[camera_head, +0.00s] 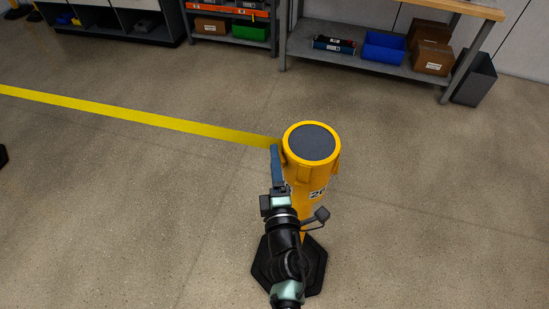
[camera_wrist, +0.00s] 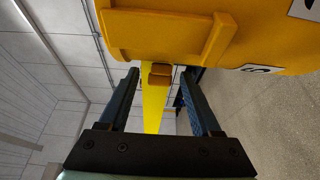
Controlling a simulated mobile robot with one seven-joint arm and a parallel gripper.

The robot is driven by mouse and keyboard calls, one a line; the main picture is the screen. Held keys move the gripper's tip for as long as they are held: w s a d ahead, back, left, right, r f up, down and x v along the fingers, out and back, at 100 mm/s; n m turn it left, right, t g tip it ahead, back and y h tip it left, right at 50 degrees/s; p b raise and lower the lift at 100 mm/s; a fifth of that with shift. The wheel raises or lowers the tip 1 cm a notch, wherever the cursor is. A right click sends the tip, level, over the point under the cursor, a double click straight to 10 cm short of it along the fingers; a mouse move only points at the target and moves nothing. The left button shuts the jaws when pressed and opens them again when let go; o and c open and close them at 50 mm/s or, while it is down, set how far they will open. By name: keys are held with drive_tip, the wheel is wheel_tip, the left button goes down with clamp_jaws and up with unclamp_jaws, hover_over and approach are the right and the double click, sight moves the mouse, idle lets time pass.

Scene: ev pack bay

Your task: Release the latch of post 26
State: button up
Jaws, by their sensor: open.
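Post 26 (camera_head: 318,178) is an upright yellow post with a dark grey round top, a white number label and a black hexagonal base (camera_head: 318,268). In the wrist view its yellow side (camera_wrist: 165,30) fills the top. A small orange-brown block (camera_wrist: 160,74), which looks like the latch, sticks out from beside the post. My gripper (camera_head: 275,150) is at the post's upper left side. In the wrist view my gripper (camera_wrist: 159,72) is open, with its blue fingers on either side of the block. I cannot tell whether either finger touches it.

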drive_tip(key=shift+w, duration=0.5)
clamp_jaws()
idle(1.2)
